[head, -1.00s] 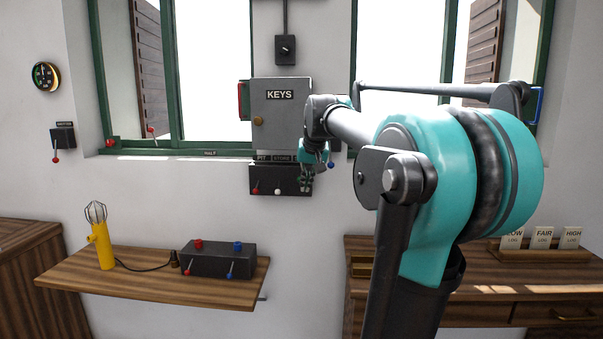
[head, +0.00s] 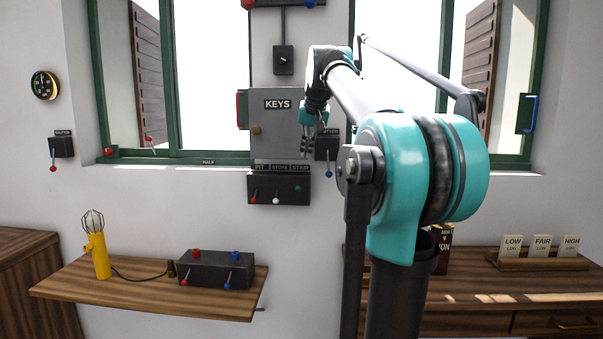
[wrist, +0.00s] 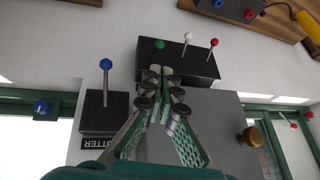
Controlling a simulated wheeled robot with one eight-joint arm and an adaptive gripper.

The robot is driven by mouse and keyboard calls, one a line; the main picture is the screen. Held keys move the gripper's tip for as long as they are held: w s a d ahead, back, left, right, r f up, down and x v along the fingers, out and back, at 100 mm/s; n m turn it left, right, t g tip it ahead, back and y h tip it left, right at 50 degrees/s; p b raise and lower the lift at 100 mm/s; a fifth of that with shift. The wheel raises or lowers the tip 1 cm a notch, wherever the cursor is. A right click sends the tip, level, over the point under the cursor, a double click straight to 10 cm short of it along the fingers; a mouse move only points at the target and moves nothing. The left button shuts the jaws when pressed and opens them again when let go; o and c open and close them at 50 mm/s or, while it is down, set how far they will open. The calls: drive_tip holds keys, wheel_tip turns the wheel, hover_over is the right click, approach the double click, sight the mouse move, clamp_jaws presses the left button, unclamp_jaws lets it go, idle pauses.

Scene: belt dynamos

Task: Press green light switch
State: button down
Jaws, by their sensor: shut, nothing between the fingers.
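The green light switch (head: 297,188) is a small green-tipped lever at the right end of a black switch box (head: 266,189) below the grey key cabinet. Its knob sits higher than the white and red knobs beside it. In the wrist view, which is upside down, the green knob (wrist: 160,44) shows just beyond the fingertips, its stalk hardly visible. My gripper (head: 304,151) is shut and empty, in front of the cabinet's lower right and above the switch in the head view. In the wrist view my gripper (wrist: 161,70) overlaps the box's edge; contact cannot be told.
A white lever (wrist: 188,36) and a red lever (wrist: 214,42) share the box. A shutter box with a blue lever (wrist: 105,64) is close beside my gripper. The key cabinet (head: 275,122) stands behind it. A shelf (head: 140,292) with a yellow lamp is lower left.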

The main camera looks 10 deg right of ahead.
sight(298, 189)
drive_tip(key=x, duration=1.3)
drive_tip(key=shift+w+f, duration=0.15)
drive_tip(key=shift+f, duration=0.2)
drive_tip(key=shift+s+a+f+t, duration=0.15)
drive_tip(key=shift+s+f+t, duration=0.25)
drive_tip(key=shift+f+t, duration=0.25)
drive_tip(key=shift+s+a+f+t+h, duration=0.1)
drive_tip(key=shift+s+f+t+h, duration=0.25)
drive_tip(key=shift+t, duration=0.3)
drive_tip(key=f+t, duration=0.2)
drive_tip(key=t, duration=0.1)
drive_tip(key=f+n+t+h, duration=0.1)
drive_tip(key=f+t, duration=0.1)
drive_tip(key=f, duration=0.1)
drive_tip(key=shift+s+a+f+t+h, duration=0.1)
drive_tip(key=shift+s+f+t+h, duration=0.15)
drive_tip(key=shift+t, duration=0.15)
drive_tip(key=shift+s, duration=0.1)
